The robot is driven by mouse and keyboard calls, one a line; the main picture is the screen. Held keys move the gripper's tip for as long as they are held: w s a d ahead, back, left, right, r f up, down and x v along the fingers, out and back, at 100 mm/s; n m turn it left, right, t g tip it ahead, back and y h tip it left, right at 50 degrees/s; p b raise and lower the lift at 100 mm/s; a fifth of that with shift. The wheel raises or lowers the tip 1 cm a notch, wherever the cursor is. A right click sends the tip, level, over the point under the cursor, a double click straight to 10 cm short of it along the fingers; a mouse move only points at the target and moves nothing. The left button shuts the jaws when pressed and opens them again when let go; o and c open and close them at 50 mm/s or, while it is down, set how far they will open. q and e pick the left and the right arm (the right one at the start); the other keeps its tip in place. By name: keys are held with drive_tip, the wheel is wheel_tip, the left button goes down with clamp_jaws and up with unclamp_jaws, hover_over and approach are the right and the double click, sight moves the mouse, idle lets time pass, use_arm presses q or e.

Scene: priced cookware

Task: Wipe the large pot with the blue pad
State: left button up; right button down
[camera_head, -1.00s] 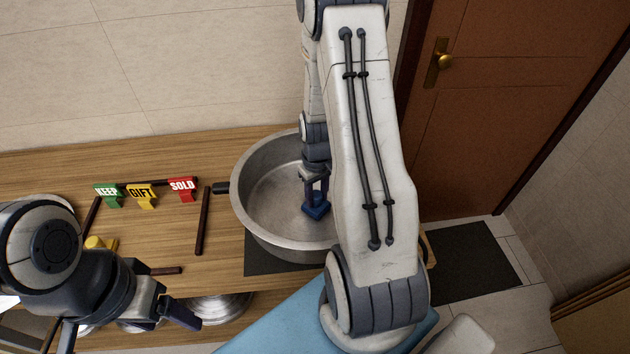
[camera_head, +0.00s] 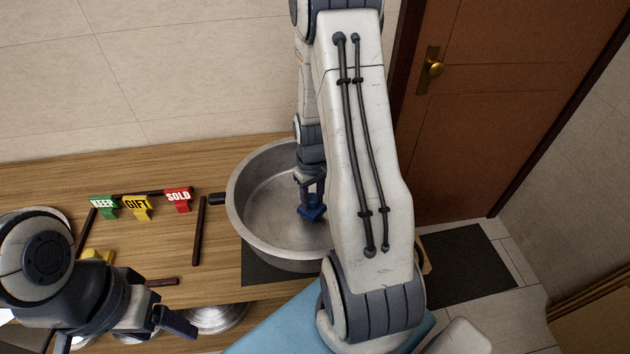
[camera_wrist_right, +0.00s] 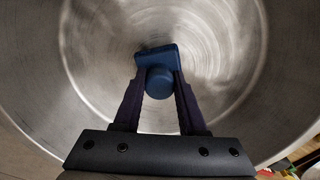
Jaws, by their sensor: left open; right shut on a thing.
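The large pot (camera_head: 262,236) is a wide steel pot on a dark mat, with its inside facing up. My right arm hides its right side in the head view. My right gripper (camera_head: 312,201) reaches down inside the pot, shut on the blue pad (camera_head: 313,214). In the right wrist view the pad (camera_wrist_right: 157,60) is held by its round knob between the fingers, in front of the pot's inner bottom, which shows pale swirling streaks. I cannot tell whether the pad touches the metal. My left gripper (camera_head: 120,341) is open and empty at the lower left, over the table's front edge.
Green KEEP (camera_head: 103,205), yellow GIFT (camera_head: 137,206) and red SOLD (camera_head: 178,198) tags stand left of the pot. A dark bar (camera_head: 199,232) lies between them and the pot. A steel lid-like piece (camera_head: 215,317) sits lower, and a yellow object (camera_head: 97,254) is near my left arm.

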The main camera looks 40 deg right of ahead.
drive_tip(key=shift+s+a+r+p, duration=0.1)
drive_tip(key=shift+r+p, duration=0.25)
drive_tip(key=shift+r, duration=0.2)
drive_tip(key=shift+s+a+r+p, duration=0.1)
drive_tip(key=shift+r+p, duration=0.2)
drive_tip(key=shift+r, duration=0.2)
wheel_tip(320, 180, up, 4)
drive_tip(key=p, duration=0.3)
drive_tip(key=shift+f, duration=0.1)
drive_tip(key=shift+w, duration=0.15)
